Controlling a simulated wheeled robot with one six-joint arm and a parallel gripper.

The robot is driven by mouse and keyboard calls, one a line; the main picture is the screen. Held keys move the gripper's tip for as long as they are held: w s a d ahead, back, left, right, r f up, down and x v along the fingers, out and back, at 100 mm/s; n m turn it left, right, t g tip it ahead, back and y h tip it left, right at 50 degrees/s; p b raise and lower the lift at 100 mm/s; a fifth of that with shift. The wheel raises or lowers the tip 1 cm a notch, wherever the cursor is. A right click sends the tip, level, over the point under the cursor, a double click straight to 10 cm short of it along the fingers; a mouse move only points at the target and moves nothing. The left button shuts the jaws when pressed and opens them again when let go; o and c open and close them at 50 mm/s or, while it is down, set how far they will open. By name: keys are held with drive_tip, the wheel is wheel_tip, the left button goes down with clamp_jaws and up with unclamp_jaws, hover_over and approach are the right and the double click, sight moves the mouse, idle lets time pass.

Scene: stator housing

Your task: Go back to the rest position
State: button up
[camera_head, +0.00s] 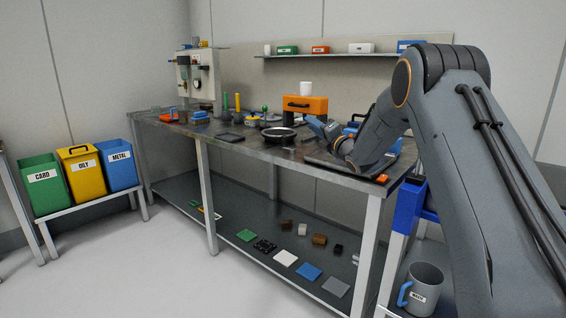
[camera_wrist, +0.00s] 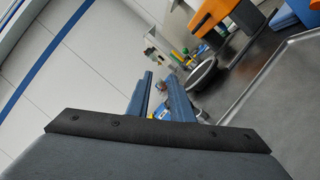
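My gripper (camera_head: 322,124) is over the right part of the workbench (camera_head: 283,153), at the end of my bent arm. In the wrist view my gripper (camera_wrist: 158,80) shows two blue-grey fingers standing apart with a gap between them. Nothing is seen held between them. A dark round dish (camera_head: 279,134) lies on the bench to the left of the fingers; it also shows beyond them in the wrist view (camera_wrist: 201,75). Part of the bench at the right is hidden behind my arm.
An orange box-like unit (camera_head: 305,105) with a white cup (camera_head: 306,88) on top stands behind my gripper. A grey tray (camera_head: 325,160) lies under my forearm. A wall shelf (camera_head: 335,55) holds small bins. Labelled bins (camera_head: 84,178) stand at the left, beside open floor.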

drive_tip(key=s+d+f+m+g+h, duration=0.1)
drive_tip(key=s+m+h, duration=0.1)
drive_tip(key=s+m, duration=0.1)
drive_tip(key=s+d+f+m+g+h, duration=0.1)
drive_tip(key=s+m+h, duration=0.2)
drive_tip(key=s+m, duration=0.1)
drive_tip(key=s+d+f+m+g+h, duration=0.1)
drive_tip(key=s+d+f+m+h, duration=0.1)
drive_tip(key=m, duration=0.3)
drive_tip(key=shift+s+f+m+g+h, duration=0.1)
drive_tip(key=shift+s+m+g+h, duration=0.25)
drive_tip(key=shift+s, duration=0.45)
drive_tip(key=s+f+m+g+h, duration=0.1)
drive_tip(key=s+f+m+g, duration=0.4)
drive_tip(key=s, duration=1.2)
drive_tip(key=s+f+m+g+p, duration=0.1)
drive_tip(key=s+f+m+g, duration=0.4)
drive_tip(key=s, duration=1.3)
drive_tip(key=s+f+m+g+h, duration=0.15)
drive_tip(key=s+m+g, duration=0.4)
drive_tip(key=s, duration=1.15)
drive_tip(key=d+r+m+t+p, duration=0.1)
drive_tip(key=d+r+p, duration=0.3)
drive_tip(key=p, duration=0.7)
drive_tip(key=shift+s+d+r+m+t, duration=0.15)
drive_tip(key=shift+d+r+m+t, duration=0.15)
drive_tip(key=shift+r+m, duration=0.35)
drive_tip(key=shift+a, duration=0.1)
